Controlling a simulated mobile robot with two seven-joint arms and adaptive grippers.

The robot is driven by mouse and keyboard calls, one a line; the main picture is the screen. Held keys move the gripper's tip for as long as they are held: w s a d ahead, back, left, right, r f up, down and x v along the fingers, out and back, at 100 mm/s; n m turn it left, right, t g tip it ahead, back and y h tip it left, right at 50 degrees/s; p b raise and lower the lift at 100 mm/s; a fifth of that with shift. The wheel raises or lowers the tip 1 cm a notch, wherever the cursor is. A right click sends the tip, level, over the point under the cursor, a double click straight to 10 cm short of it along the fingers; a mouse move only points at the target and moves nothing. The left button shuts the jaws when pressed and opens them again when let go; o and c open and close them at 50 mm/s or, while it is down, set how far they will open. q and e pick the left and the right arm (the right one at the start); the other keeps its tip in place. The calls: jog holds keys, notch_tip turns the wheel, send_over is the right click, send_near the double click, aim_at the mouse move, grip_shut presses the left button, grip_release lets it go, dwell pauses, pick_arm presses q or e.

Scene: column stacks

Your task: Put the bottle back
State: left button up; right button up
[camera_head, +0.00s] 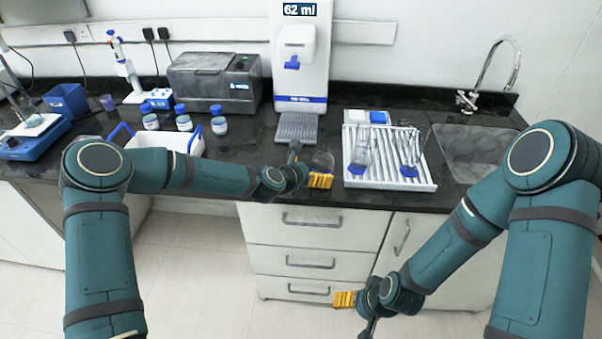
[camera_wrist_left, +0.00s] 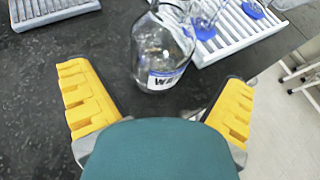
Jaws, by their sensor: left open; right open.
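A clear glass bottle (camera_wrist_left: 163,52) with a partly readable label stands on the dark counter in the left wrist view, beside the white rack. In the head view the bottle (camera_head: 323,160) shows just behind my left gripper's fingers, close to the counter's front edge. My left gripper (camera_head: 320,181) is open, and its yellow fingers (camera_wrist_left: 157,80) spread to either side of the bottle in the wrist view, with the bottle apart and further ahead. My right gripper (camera_head: 345,300) is open and empty, low in front of the drawers.
A white slatted rack (camera_head: 424,186) with glassware and blue pieces lies right of the bottle. A dispenser (camera_head: 300,80) reading 62 ml has a grey drip tray (camera_head: 297,126). A white carrier (camera_head: 195,147) and several blue-capped bottles (camera_head: 183,122) stand left. A sink (camera_head: 470,150) is right.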

pick_arm(q)
jog(key=v, duration=0.6)
jog(key=s+d+f+m+g+y, duration=0.15)
jog(key=s+f+m+g, duration=0.35)
jog(key=s+f+m, duration=0.8)
jog(key=s+a+f+m+g+y, duration=0.1)
jog(key=s+a+f+m, duration=0.1)
jog(key=s+m, duration=0.5)
jog(key=s+a+f+m+g+y, duration=0.1)
jog(key=s+a+f+m+g, duration=0.1)
jog(key=s+m, duration=0.5)
jog(key=shift+a+f+g, duration=0.3)
jog(key=shift+a+f, duration=0.15)
jog(key=shift+a, duration=0.55)
jog(key=shift+s+f, duration=0.1)
jog(key=shift+s+d+f+b, duration=0.1)
jog(key=shift+s+f+b, duration=0.1)
jog(key=shift+f+b, duration=0.6)
